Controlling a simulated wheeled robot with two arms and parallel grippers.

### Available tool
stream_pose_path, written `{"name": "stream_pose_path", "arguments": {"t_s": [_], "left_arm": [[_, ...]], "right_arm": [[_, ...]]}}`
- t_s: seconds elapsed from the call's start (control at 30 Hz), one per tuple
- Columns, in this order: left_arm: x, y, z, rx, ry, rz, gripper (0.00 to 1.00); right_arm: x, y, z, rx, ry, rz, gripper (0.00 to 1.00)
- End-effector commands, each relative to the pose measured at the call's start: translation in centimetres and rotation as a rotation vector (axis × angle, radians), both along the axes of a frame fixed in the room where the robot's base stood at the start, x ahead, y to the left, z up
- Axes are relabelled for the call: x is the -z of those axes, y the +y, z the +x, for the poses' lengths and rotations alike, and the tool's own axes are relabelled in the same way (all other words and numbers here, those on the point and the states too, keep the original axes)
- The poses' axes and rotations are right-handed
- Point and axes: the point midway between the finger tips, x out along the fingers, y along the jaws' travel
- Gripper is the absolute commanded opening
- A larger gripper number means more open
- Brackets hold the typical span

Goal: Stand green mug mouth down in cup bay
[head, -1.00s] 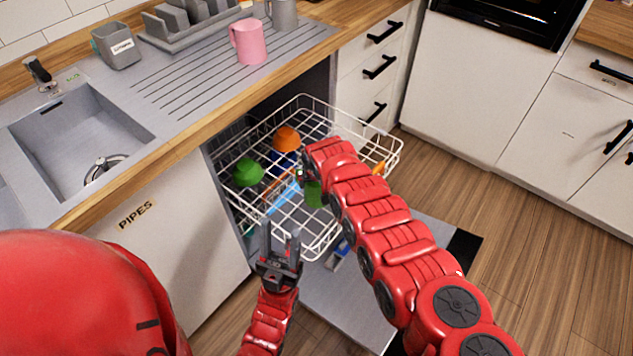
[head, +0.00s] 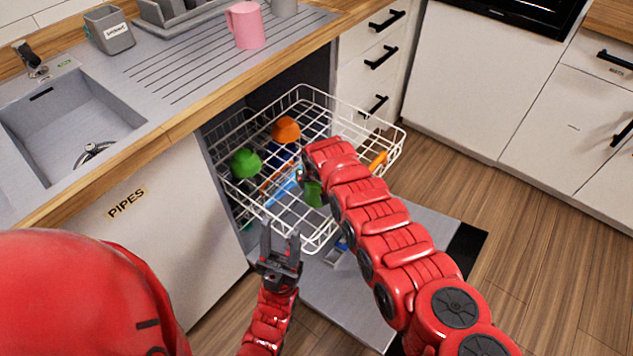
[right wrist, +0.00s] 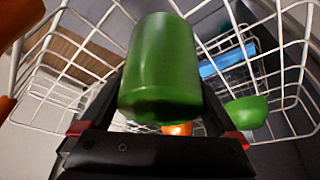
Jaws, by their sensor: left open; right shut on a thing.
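The green mug (head: 313,194) is in my right gripper, over the white wire rack (head: 322,245). In the right wrist view the mug (right wrist: 160,65) fills the space between the fingers of my right gripper (right wrist: 160,95), which is shut on it. I cannot tell which end is its mouth. In the head view my right forearm hides most of this gripper. My left gripper (head: 280,236) is open and empty, at the near left edge of the rack. I cannot tell which part of the rack is the cup bay.
A green rounded item (head: 246,163) and an orange one (head: 286,129) stand in the rack; the green one also shows in the right wrist view (right wrist: 246,112). The rack's wire walls surround the mug. A pink mug (head: 245,25) stands on the drainboard.

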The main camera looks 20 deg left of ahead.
Motion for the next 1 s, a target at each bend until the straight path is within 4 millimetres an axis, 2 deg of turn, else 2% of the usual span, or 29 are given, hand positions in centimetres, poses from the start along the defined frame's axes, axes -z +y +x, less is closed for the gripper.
{"name": "stream_pose_path", "arguments": {"t_s": [0.27, 0.3, 0.6, 0.73, 0.87, 1.0], "left_arm": [[0.7, 0.0, 0.0, 0.000, 0.000, 0.000, 0.50], [0.6, 0.0, 0.0, 0.000, 0.000, 0.000, 0.50], [0.2, 0.0, 0.0, 0.000, 0.000, 0.000, 0.50], [-1.3, 0.0, 0.0, 0.000, 0.000, 0.000, 0.50], [-3.8, 0.0, 0.0, 0.000, 0.000, 0.000, 0.50], [-4.0, 0.0, 0.0, 0.000, 0.000, 0.000, 0.50]], "right_arm": [[0.6, 0.0, 0.0, 0.000, -0.002, 0.001, 0.18], [0.5, 0.0, 0.1, 0.000, -0.002, 0.001, 1.00], [0.2, -0.1, 0.0, 0.000, 0.000, -0.001, 1.00], [-1.0, -0.3, -0.2, -0.002, -0.002, -0.001, 1.00], [-2.9, -0.6, -1.0, 0.002, 0.004, 0.001, 1.00], [-3.7, -0.6, -1.6, -0.004, 0.000, 0.001, 1.00]]}}
